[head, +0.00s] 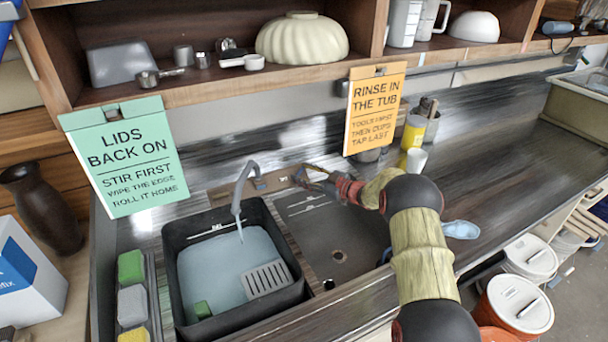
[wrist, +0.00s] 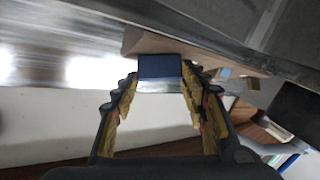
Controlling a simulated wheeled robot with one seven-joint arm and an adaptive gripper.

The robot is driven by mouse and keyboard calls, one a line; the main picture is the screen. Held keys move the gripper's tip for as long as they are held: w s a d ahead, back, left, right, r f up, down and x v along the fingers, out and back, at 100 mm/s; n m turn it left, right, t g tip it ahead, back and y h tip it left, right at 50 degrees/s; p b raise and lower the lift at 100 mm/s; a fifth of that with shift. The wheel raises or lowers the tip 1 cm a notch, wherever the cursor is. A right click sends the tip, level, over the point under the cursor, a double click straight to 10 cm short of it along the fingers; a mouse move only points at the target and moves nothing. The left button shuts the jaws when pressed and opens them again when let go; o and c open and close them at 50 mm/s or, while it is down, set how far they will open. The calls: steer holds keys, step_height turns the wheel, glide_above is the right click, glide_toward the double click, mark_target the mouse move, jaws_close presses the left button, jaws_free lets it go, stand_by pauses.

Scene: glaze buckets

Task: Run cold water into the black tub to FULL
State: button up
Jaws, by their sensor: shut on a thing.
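The black tub (head: 180,228) stands under the curved grey tap (head: 240,190). A thin stream runs from the spout into the tub. Pale blue water (head: 215,268) covers the tub's floor, its surface below the white marked line (head: 214,231) on the far inner wall. A slotted grey piece (head: 268,279) and a small green block (head: 202,310) show in the tub. My gripper (head: 306,178) is at the back of the sink, right of the tap. In the wrist view its fingers are closed on a blue handle (wrist: 160,66); in the head view the handle is hard to make out.
An empty grey basin (head: 335,235) with a drain lies right of the tub. Two hanging signs, green (head: 125,158) and orange (head: 374,112), flank the tap area. Sponges (head: 131,305) sit left of the tub.

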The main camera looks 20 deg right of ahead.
steer(key=o, duration=1.2)
steer(key=shift+c, duration=0.2)
steer(key=v, duration=1.2)
